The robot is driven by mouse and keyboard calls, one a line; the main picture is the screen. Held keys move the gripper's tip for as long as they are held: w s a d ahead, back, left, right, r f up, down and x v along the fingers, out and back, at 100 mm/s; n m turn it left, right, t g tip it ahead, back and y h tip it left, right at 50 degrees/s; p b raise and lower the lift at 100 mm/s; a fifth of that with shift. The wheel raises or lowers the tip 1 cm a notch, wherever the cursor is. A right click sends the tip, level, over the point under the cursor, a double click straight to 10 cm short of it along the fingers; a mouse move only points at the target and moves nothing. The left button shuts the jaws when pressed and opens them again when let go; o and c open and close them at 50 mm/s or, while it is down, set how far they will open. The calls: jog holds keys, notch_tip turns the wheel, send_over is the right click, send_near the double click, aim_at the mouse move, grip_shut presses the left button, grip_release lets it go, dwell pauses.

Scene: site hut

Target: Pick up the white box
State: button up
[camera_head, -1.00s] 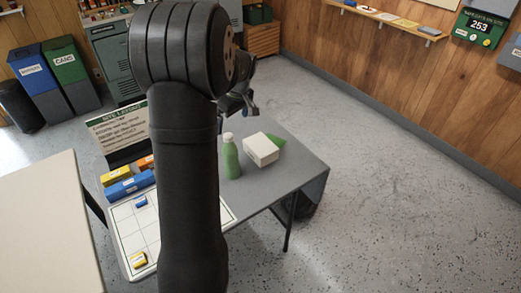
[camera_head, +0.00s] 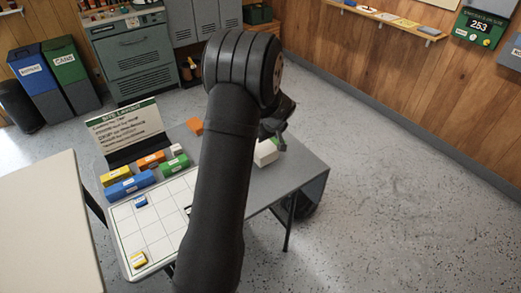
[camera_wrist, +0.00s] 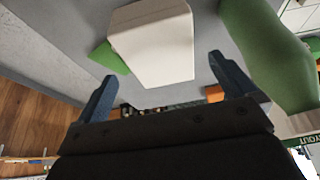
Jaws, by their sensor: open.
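The white box (camera_head: 265,153) lies on the grey table and is partly hidden by my arm in the head view. In the wrist view the white box (camera_wrist: 150,42) fills the upper middle, its near end showing between my two fingertips. My gripper (camera_wrist: 162,68) is open and empty, pointing at the box. I cannot tell how far the fingertips are from it. In the head view my gripper (camera_head: 281,137) is at the box's upper right.
A green bottle (camera_wrist: 265,50) is close right of the box in the wrist view; my arm hides it in the head view. A green piece (camera_wrist: 110,57) is at the box's left. Coloured blocks (camera_head: 130,186), a gridded board (camera_head: 150,229) and a sign (camera_head: 128,128) are further left.

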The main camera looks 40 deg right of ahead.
jog(key=shift+x, duration=3.35)
jog(key=shift+w, duration=0.2)
jog(key=shift+c, duration=0.4)
jog(key=shift+r, duration=0.1)
jog(key=c, duration=1.1)
